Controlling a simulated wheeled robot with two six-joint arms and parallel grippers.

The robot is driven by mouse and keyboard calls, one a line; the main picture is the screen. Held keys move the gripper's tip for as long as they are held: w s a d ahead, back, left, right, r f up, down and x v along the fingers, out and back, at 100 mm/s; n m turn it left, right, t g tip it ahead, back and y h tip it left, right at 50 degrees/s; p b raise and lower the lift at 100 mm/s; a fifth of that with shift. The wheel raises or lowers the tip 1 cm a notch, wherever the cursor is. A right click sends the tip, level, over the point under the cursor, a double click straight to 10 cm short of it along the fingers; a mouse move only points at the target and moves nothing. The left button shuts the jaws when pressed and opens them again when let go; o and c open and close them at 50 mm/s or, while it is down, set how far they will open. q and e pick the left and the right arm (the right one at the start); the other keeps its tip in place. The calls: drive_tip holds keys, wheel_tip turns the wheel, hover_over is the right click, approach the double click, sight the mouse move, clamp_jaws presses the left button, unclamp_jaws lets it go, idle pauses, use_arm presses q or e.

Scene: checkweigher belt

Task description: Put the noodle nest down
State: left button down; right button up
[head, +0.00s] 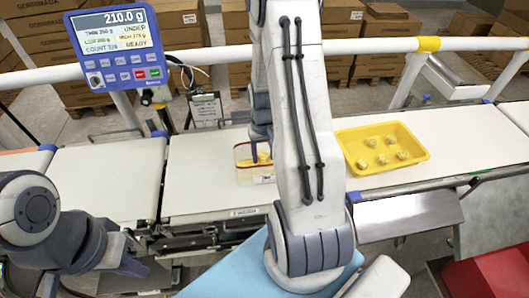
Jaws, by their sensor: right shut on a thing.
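My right gripper (256,153) points down into a clear tub (243,175) with a reddish rim on the middle weighing belt. It is shut on a noodle nest, which is mostly hidden by the fingers and my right arm. Pale yellow food shows inside the tub around the fingertips; I cannot tell whether the held nest touches it. A yellow tray (350,145) to the right of my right arm holds several loose noodle nests (382,160). My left gripper (125,268) is low at the left, in front of the belt, its fingers unclear.
A blue display (118,45) at the upper left reads 210.0 g and UNDER. A white rail (390,45) runs behind the belts, with cardboard boxes beyond. The left belt (105,180) is bare. A red bin (490,272) stands at the lower right.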

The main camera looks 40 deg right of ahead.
drive_tip(key=shift+f+b, duration=0.45)
drive_tip(key=shift+f, duration=0.2)
drive_tip(key=o, duration=1.3)
drive_tip(key=shift+r, duration=0.15)
